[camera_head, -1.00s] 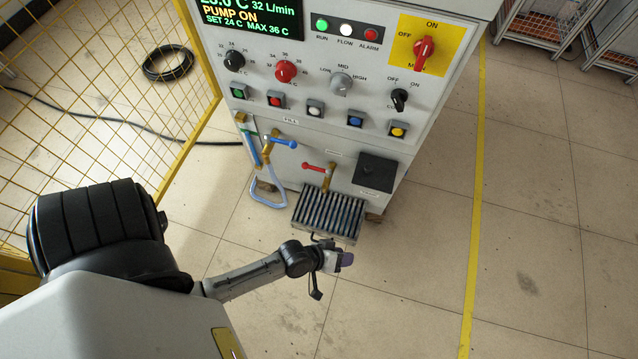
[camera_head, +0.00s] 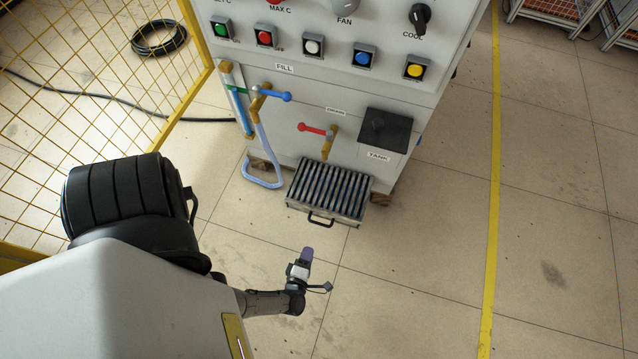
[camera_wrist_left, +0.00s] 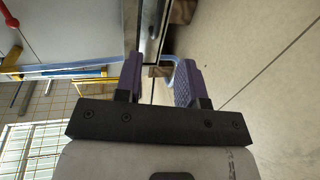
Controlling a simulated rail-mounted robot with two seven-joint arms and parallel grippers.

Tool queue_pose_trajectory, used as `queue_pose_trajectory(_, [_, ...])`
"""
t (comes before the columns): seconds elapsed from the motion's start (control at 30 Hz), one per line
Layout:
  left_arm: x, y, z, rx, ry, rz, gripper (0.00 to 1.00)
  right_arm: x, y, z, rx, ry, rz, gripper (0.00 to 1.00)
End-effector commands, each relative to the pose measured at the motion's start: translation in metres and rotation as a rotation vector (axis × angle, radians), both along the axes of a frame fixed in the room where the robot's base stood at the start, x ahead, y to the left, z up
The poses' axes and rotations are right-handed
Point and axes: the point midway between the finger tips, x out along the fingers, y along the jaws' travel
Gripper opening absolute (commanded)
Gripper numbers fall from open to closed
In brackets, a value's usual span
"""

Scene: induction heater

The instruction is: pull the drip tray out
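The drip tray (camera_head: 331,192), a metal box with dark slats across its top, sits low at the front of the machine in the head view. Its dark loop handle (camera_head: 321,221) is on the front face and uncovered. My left gripper (camera_head: 306,254) is below and slightly left of the handle, apart from it, with its purple fingers pointing toward the machine. In the left wrist view its two fingers (camera_wrist_left: 158,75) are spread, with nothing held between them. A metal edge, apparently the tray's (camera_wrist_left: 151,35), shows beyond them. My right gripper is out of view.
A light blue hose (camera_head: 264,165) hangs left of the tray, and a red-handled valve (camera_head: 318,130) is above it. The black tank box (camera_head: 385,130) is up to the right. A yellow mesh fence (camera_head: 100,90) stands left. The floor in front of the tray is clear.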

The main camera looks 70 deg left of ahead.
Motion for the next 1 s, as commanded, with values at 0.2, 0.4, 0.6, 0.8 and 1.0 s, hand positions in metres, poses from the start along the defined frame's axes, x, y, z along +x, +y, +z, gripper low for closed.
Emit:
queue_pose_trajectory(0.2, [0.022, 0.027, -0.009, 0.005, -0.005, 0.003, 0.36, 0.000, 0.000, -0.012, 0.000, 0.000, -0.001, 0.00])
queue_pose_trajectory(0.4, [0.047, 0.055, -0.018, 0.004, -0.004, 0.002, 0.36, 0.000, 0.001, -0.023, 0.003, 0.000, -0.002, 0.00])
queue_pose_trajectory(0.6, [0.067, 0.077, -0.024, 0.004, -0.003, 0.001, 0.36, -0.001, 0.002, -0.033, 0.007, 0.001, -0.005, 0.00])
queue_pose_trajectory(0.8, [0.079, 0.091, -0.027, 0.003, -0.002, 0.001, 0.36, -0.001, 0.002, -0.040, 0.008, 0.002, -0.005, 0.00])
queue_pose_trajectory(1.0, [0.084, 0.097, -0.028, 0.003, -0.001, 0.001, 0.36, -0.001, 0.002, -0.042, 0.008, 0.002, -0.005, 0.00])
